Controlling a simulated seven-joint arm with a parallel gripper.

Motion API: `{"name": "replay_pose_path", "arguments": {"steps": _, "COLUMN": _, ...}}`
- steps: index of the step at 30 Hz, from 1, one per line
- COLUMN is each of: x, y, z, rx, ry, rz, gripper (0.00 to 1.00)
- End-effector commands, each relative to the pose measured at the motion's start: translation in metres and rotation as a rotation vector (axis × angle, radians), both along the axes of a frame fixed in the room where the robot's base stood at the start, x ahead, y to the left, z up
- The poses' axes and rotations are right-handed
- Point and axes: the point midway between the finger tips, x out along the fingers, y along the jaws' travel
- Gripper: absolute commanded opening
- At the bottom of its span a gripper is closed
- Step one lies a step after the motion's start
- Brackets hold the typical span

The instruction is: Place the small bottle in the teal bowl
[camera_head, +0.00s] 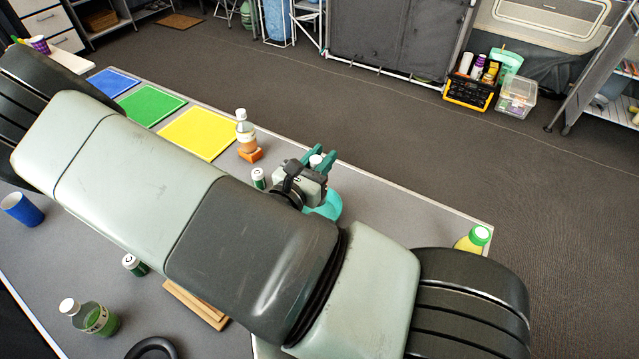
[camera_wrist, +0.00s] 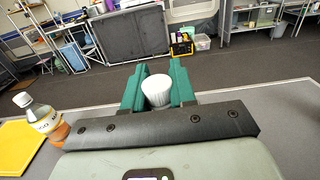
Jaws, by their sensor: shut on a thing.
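My gripper (camera_head: 318,158) is shut on the small bottle, and its teal fingers stand on either side of the bottle's white cap (camera_head: 315,160). In the wrist view the ribbed white cap (camera_wrist: 156,90) shows between the fingers; the bottle's body is hidden. The teal bowl (camera_head: 328,207) is on the table, mostly hidden behind my gripper and arm in the head view. My gripper appears at or above the bowl; I cannot tell the height or whether the bottle touches it.
A green-capped yellow bottle (camera_head: 472,239) is near the right corner. Yellow (camera_head: 198,133), green and blue mats lie left. The table's far edge is close behind my gripper.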

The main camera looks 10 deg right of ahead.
Motion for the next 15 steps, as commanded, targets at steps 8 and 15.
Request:
{"name": "replay_pose_path", "arguments": {"steps": 8, "x": 0.000, "y": -0.001, "z": -0.034, "rx": -0.002, "ry": 0.002, "rz": -0.001, "gripper": 0.00}}
{"name": "replay_pose_path", "arguments": {"steps": 15, "x": 0.000, "y": -0.001, "z": -0.059, "rx": -0.001, "ry": 0.000, "rz": -0.002, "gripper": 0.00}}
